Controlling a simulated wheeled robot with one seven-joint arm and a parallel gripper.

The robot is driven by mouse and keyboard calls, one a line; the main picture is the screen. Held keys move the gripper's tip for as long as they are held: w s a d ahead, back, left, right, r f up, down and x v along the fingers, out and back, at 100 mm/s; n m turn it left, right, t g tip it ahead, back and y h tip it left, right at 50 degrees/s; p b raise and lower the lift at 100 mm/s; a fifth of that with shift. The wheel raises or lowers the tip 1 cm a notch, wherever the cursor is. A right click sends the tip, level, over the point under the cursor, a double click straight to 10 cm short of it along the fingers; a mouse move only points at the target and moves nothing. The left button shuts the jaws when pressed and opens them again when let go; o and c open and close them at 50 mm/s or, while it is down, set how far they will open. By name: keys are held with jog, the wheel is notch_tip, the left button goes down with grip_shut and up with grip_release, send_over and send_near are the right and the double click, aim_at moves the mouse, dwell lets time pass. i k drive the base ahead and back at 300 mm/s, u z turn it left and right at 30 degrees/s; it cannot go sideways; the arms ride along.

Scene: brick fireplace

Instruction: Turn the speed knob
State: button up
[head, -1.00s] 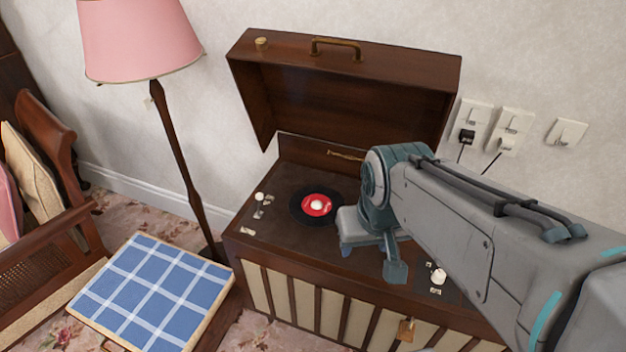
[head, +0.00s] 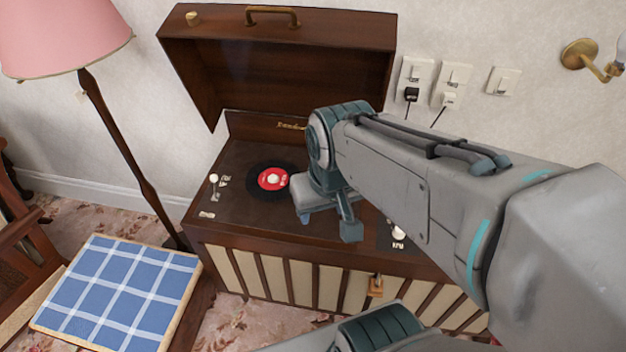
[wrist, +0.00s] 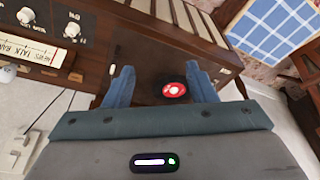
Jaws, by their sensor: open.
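The record player (head: 240,215) is a dark wooden cabinet with its lid raised. A white knob (head: 398,232) sits at its right front, partly behind my arm, above a small label that seems to read RPM. My gripper (head: 306,216) hangs over the deck, left of this knob and right of the black record (head: 262,187). The wrist view shows my gripper (wrist: 160,82) open and empty, fingers apart, the record's red label (wrist: 172,90) between them in the picture. Two white knobs (wrist: 68,28) (wrist: 26,15) show at its upper left, beside a tuning strip.
The raised lid (head: 280,65) stands behind my gripper. A floor lamp (head: 125,155) and a blue checked seat (head: 120,295) are at left. Wall switches and plugs (head: 412,92) are behind my arm.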

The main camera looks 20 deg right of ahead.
aim_at(397, 233)
jog(key=z, duration=0.2)
jog(key=k, duration=0.4)
jog(key=z, duration=0.75)
jog(key=i, duration=0.55)
jog(key=z, duration=0.2)
jog(key=k, duration=0.15)
jog(key=z, duration=0.4)
